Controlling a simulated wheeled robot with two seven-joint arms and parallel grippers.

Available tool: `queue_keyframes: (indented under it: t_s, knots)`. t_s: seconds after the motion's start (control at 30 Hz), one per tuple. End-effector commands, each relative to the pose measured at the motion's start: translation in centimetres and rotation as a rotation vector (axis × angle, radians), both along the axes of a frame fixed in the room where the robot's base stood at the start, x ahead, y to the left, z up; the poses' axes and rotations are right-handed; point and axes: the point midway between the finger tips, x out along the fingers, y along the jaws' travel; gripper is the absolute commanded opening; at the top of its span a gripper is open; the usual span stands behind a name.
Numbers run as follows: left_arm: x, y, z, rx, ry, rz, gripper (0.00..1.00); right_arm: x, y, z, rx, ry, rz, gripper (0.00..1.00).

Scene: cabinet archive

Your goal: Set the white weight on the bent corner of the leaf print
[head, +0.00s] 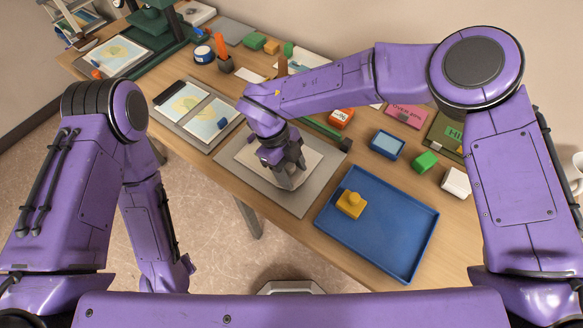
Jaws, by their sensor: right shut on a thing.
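A pale sheet (244,154), which seems to be the leaf print, lies on a grey board (225,160) at the front edge of the table. My right gripper (287,184) points down over its right part. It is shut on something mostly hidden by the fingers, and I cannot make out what. The sheet's corners near the gripper are partly covered, so a bend cannot be made out. A white block (456,181), possibly a weight, stands at the right of the table. My left arm hangs at the left, its gripper out of sight.
A blue tray (400,254) with a yellow knobbed weight (351,204) lies right of the board. A green block (425,162) and a small blue box (387,145) stand behind it. Two map-like sheets (184,102) lie to the left. A dark green bar (322,130) lies behind the board.

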Motion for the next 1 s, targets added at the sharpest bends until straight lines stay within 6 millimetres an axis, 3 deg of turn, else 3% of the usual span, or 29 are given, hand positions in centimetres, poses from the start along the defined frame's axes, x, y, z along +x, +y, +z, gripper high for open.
queue_keyframes:
  t_s: [0.93,0.97,1.0]
  knots:
    - [0.0,0.0,-1.4,0.000,0.000,0.000,0.43,0.0,0.0,-2.7,0.001,-0.001,0.000,0.00]
    - [0.0,0.0,-1.4,0.000,0.000,0.000,0.43,0.0,0.0,-2.6,0.001,-0.001,0.000,0.59]
    - [0.0,0.0,-1.3,0.000,0.000,0.000,0.43,0.0,0.0,-2.6,0.001,-0.001,0.000,0.72]
